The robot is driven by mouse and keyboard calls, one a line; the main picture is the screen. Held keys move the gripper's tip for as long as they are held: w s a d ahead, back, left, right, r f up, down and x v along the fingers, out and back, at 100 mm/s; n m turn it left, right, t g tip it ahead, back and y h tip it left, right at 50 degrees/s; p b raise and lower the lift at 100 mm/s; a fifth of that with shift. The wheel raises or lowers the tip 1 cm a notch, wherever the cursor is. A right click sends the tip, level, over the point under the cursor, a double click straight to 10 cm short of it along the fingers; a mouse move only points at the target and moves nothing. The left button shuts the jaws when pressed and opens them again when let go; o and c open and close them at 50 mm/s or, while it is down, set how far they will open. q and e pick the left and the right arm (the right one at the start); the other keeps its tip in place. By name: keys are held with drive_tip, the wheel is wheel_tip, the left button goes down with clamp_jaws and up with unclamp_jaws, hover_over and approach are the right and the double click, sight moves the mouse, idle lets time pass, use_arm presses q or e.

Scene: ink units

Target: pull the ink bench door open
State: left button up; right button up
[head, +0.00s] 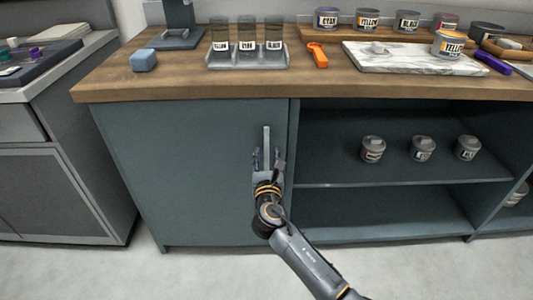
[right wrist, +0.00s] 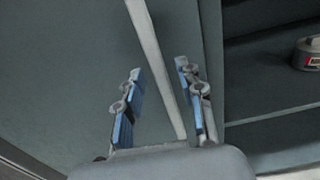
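The ink bench door (head: 190,165) is a flat dark teal panel on the left of the bench, and it looks shut. Its vertical grey bar handle (head: 266,136) is near the door's right edge. My right gripper (head: 266,158) is at the lower part of the handle. In the right wrist view, the fingers of the right gripper (right wrist: 160,92) are spread apart. The handle (right wrist: 158,65) runs between them, with a gap to the left finger and a smaller one to the right. My left gripper is out of view.
Right of the door are open shelves (head: 390,180) holding several small jars. The wooden worktop (head: 180,82) above carries a blue block (head: 144,60), an ink rack (head: 247,58), an orange tool (head: 318,55) and a marble slab (head: 400,58). A grey cabinet (head: 60,185) stands at left. The floor in front is clear.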

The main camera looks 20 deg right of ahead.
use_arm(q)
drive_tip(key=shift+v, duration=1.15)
use_arm(e)
drive_tip(key=shift+x, duration=1.25)
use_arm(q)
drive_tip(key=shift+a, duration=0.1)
use_arm(e)
clamp_jaws()
